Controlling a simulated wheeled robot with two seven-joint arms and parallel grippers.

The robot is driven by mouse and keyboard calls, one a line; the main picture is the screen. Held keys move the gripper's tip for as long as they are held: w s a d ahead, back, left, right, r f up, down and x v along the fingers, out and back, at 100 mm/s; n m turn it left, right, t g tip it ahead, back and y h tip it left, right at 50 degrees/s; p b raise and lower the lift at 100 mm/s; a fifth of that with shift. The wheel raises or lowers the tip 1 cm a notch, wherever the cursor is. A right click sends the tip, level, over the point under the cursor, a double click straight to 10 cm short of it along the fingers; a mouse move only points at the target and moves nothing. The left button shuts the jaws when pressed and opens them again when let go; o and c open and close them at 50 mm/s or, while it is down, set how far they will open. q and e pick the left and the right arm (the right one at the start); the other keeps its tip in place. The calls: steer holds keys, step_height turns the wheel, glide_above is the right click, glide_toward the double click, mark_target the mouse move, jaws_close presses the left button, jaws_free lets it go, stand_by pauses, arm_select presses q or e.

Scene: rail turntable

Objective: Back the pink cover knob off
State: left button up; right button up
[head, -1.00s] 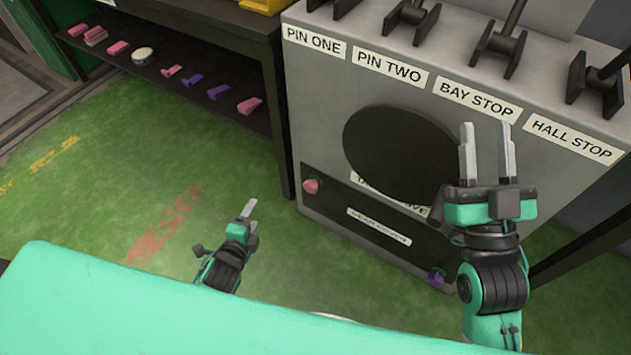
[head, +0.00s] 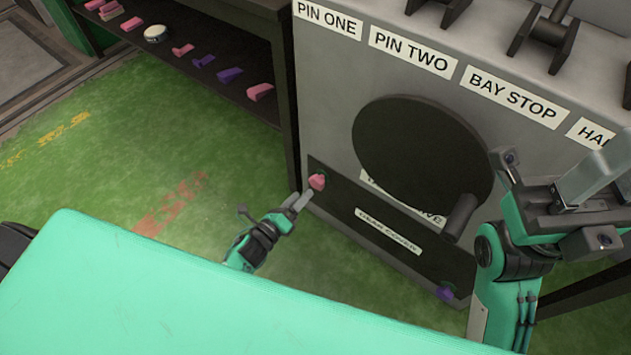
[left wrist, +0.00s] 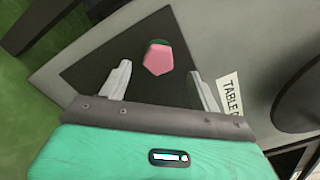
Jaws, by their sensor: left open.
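The pink cover knob (head: 317,181) sits at the upper left end of the dark gear cover (head: 336,203) on the grey cabinet's front. My left gripper (head: 300,200) is just in front of and below it in the head view. In the left wrist view the pink knob (left wrist: 158,58) shows beyond and between the two open fingers (left wrist: 160,85), and no contact shows. A purple knob (head: 445,293) is at the cover's lower right end. My right gripper (head: 590,180) is up at the right, its fingers apart and nothing seen between them.
The grey cabinet (head: 330,100) carries a large dark disc (head: 420,150) with a handle (head: 461,217) and labelled levers above. A dark shelf (head: 262,113) at the left holds several pink and purple pieces. The green floor (head: 110,150) in front is clear.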

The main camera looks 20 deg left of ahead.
mark_target(313, 183)
arm_select(q)
steer(key=b+x, duration=0.1)
steer(key=x, duration=0.6)
steer(key=shift+w+d+b, duration=0.15)
steer(key=shift+w+b, duration=0.2)
steer(key=shift+b, duration=0.05)
steer(key=c, duration=1)
